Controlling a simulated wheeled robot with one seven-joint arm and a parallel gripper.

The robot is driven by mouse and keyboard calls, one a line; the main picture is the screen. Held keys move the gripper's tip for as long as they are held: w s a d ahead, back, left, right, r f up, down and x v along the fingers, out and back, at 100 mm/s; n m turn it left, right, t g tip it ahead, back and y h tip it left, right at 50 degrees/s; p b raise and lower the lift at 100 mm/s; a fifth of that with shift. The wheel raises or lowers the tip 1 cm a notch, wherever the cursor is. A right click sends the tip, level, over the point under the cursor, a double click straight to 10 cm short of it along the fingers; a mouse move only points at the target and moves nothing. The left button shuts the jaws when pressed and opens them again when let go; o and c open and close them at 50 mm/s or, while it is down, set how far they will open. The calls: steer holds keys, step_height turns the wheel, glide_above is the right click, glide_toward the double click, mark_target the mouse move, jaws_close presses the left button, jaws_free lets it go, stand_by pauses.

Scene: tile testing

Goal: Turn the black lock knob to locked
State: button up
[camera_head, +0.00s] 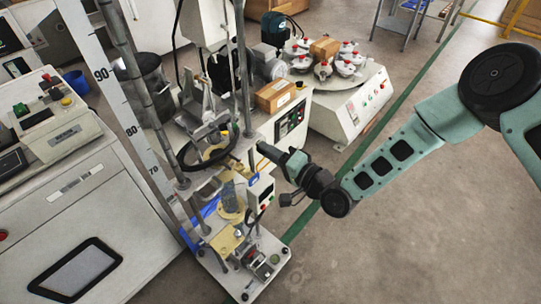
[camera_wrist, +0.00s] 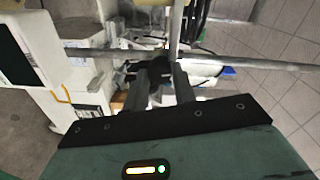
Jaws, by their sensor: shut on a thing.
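The black lock knob (camera_wrist: 160,66) shows as a small dark shape between my fingertips in the wrist view, beside metal rods. My gripper (camera_wrist: 166,76) is shut on it, and the fingers cover much of the knob. In the head view my gripper (camera_head: 262,150) reaches in from the right to the drop-test stand (camera_head: 241,90), near its vertical post. I cannot make out the knob there. Whether it is at locked or unlocked cannot be read.
A ruler column (camera_head: 128,130) stands left of the stand. A cardboard box (camera_head: 276,95) and a control panel (camera_head: 291,120) are behind my gripper. A white machine with a round top (camera_head: 345,115) stands farther back. The floor to the right is open.

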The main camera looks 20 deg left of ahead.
steer(key=shift+f+m, duration=0.1)
steer(key=shift+m, duration=0.5)
steer(key=shift+b, duration=0.3)
steer(key=o, duration=1)
steer(key=v, duration=1.7)
steer(key=shift+d, duration=0.25)
